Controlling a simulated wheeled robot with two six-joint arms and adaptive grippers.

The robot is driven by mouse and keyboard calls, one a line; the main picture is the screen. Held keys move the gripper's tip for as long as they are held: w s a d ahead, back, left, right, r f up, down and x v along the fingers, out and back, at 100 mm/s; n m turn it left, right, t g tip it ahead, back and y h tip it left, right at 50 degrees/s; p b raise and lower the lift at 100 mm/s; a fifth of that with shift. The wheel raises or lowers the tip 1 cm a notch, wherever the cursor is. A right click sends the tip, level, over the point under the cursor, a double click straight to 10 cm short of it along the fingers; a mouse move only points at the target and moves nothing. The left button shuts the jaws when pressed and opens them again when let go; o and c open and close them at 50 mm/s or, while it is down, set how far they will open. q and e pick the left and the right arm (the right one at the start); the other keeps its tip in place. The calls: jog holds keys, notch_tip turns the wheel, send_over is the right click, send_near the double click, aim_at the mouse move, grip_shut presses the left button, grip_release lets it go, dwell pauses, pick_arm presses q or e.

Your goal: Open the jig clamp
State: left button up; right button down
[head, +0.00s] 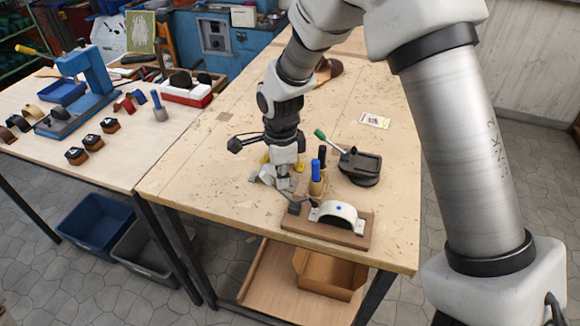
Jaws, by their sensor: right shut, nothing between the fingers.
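The jig (365,240) is a brown wooden board near the front edge of the right table, with a white arched piece (338,211) on it and metal brackets at the arch's ends. An upright blue handle (316,172) with a tan lower part stands at the board's back left; it appears to be the clamp's lever. My right gripper (288,197) points down just left of this handle, shut and empty. Its fingertips are close to the board's left end; I cannot tell whether they touch. It partly hides small grey and yellow items behind it. My left gripper is not in view.
A black tool with a green-handled lever (360,167) stands behind the jig. A small card (375,121) lies farther back. The left table holds a blue press (92,75), a red-and-white box (188,95) and several strap pieces. The right table's left front is clear.

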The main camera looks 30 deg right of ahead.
notch_tip(320, 180, up, 8)
jog(key=s+p, duration=0.1)
jog(key=p, duration=0.5)
jog(key=shift+d+f+p, duration=0.25)
jog(key=shift+d+p, duration=0.15)
